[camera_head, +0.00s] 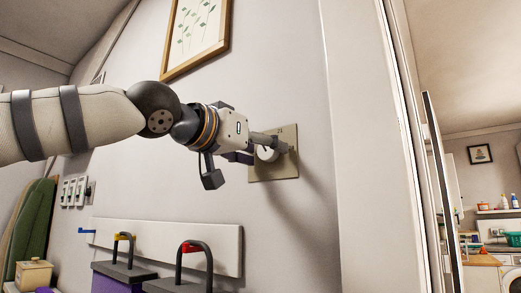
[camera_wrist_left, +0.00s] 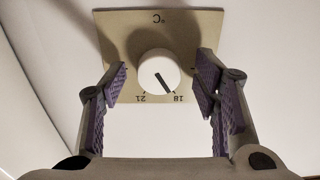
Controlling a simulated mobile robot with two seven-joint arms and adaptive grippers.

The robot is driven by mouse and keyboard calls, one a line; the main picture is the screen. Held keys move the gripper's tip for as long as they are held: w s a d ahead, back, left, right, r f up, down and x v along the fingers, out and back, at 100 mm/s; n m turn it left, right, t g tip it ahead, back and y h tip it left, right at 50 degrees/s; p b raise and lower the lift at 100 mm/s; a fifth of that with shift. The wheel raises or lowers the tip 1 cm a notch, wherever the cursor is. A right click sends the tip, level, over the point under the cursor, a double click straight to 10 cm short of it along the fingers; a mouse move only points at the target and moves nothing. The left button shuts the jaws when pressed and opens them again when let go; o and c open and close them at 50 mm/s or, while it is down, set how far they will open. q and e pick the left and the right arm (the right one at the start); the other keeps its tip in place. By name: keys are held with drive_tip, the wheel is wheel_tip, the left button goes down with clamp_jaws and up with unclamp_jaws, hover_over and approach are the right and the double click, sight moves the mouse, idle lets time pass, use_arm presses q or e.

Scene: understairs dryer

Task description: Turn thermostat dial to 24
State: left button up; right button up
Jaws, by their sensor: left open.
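The thermostat is a beige plate (camera_head: 285,170) on the wall, with a round white dial (camera_head: 267,153) partly hidden by my gripper. In the left wrist view the dial (camera_wrist_left: 153,65) shows whole on its plate (camera_wrist_left: 120,28). Its black pointer line slants down to the right, towards the 18 mark; a 21 mark is at lower left and "°C" is at the top. My left gripper (camera_head: 262,147) is open at the plate. In the left wrist view its purple-padded fingers (camera_wrist_left: 161,79) stand on either side of the dial, with gaps visible.
A framed plant picture (camera_head: 196,38) hangs above my arm. Wall switches (camera_head: 75,191) and a white rail (camera_head: 225,248) are lower left, with dark-handled items (camera_head: 195,270) below. A door frame (camera_head: 375,150) stands to the right. The wall around the plate is bare.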

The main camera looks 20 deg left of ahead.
use_arm(q)
drive_tip(key=c, duration=1.2)
drive_tip(key=shift+o, duration=0.2)
